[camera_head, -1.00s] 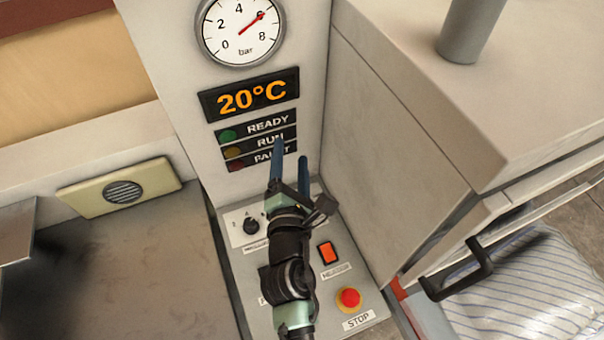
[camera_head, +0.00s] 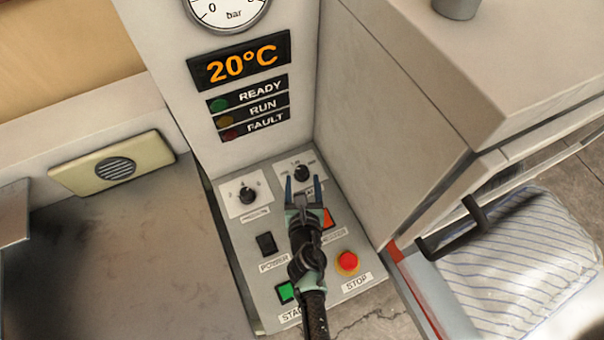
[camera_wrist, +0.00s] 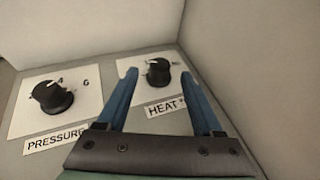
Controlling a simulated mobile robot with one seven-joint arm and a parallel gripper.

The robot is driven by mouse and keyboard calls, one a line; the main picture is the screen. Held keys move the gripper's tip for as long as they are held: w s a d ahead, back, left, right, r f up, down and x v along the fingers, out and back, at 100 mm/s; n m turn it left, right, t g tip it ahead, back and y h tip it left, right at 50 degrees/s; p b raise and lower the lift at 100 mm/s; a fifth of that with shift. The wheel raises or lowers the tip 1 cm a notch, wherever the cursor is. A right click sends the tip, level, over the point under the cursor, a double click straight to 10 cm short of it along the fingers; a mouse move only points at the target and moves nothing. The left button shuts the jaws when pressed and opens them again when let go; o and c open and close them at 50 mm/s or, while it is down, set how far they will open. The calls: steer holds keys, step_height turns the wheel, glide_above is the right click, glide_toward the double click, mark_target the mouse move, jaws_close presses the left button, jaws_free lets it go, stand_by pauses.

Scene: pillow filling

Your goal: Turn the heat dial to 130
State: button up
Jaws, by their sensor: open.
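The heat dial (camera_head: 302,172) is a black knob on a white scale plate at the back right of the control panel (camera_head: 236,227). It also shows in the wrist view (camera_wrist: 158,72), above its HEAT label (camera_wrist: 166,106). Its scale numbers are too small or partly covered to read. My gripper (camera_head: 304,182) is open and empty, with blue fingers pointing at the heat dial. In the wrist view the fingertips (camera_wrist: 160,74) appear on either side of the knob; I cannot tell whether they touch it. The temperature display (camera_head: 240,64) reads 20°C.
The pressure dial (camera_head: 248,195) is left of the heat dial. A black power switch (camera_head: 266,244), green start button (camera_head: 286,292), orange-red switch (camera_head: 328,218) and red stop button (camera_head: 347,262) are nearby. A tall cabinet wall (camera_head: 395,130) closes off the right side.

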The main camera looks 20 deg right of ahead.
mark_target(302, 173)
steer(key=shift+b+x, duration=0.55)
steer(key=shift+x, duration=1.4)
jaws_close()
